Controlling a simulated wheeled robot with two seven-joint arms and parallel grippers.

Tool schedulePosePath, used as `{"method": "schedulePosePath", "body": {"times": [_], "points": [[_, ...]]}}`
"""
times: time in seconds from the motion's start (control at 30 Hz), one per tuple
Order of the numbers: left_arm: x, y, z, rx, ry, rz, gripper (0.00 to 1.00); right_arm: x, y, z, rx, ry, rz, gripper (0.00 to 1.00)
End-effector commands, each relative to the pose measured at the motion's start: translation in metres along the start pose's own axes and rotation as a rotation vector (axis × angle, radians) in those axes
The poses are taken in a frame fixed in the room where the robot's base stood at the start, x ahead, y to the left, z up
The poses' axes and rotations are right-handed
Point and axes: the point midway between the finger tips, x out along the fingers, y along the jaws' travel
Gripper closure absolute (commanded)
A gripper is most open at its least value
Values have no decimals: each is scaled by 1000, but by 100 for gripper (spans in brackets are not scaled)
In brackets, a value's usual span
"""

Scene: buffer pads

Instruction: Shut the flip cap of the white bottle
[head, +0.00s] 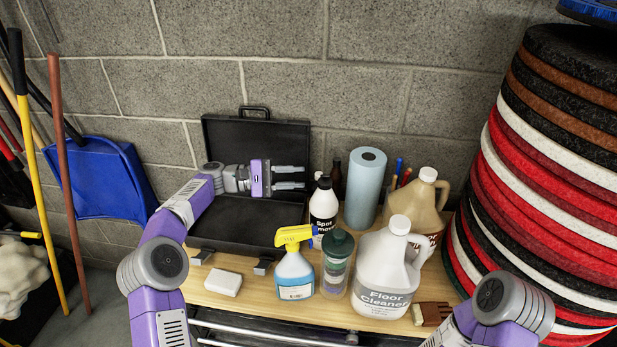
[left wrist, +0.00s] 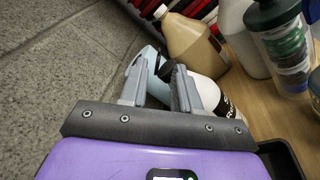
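The white bottle (head: 323,211) with a black cap (head: 324,183) stands upright on the wooden bench, in front of the blue roll. A small white bit shows beside the cap; I cannot tell how far the lid is open. My left gripper (head: 304,177) reaches in from the left at cap height, its two fingers apart and empty, tips just left of the cap. In the left wrist view the white bottle (left wrist: 209,92) lies beyond the fingers, partly hidden by the right one, and its dark cap (left wrist: 168,70) shows between the fingertips. My right gripper is out of view.
An open black case (head: 240,222) lies under my left arm. A yellow-headed spray bottle (head: 294,275), a green-topped bottle (head: 337,265) and a white floor cleaner jug (head: 381,272) stand in front. The blue roll (head: 365,188) and a beige jug (head: 412,205) stand behind and right.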

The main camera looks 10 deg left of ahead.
Motion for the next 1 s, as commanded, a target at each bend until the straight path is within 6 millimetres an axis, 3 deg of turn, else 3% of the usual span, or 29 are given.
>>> {"method": "schedulePosePath", "body": {"times": [0.33, 0.5, 0.53, 0.8, 0.9, 1.0], "points": [[-9, 0, 0, 0, -1, -1, 69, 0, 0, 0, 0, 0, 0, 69], [1, -1, 5, 6, 5, -48, 48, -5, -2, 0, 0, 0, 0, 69], [7, -2, 7, 10, 10, -78, 48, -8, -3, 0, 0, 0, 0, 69], [70, -31, 32, 133, 158, -594, 48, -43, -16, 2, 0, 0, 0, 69], [82, -36, 38, 226, 255, -814, 48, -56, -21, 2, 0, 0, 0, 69], [86, -29, 45, 348, 374, -1019, 48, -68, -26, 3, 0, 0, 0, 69]]}}
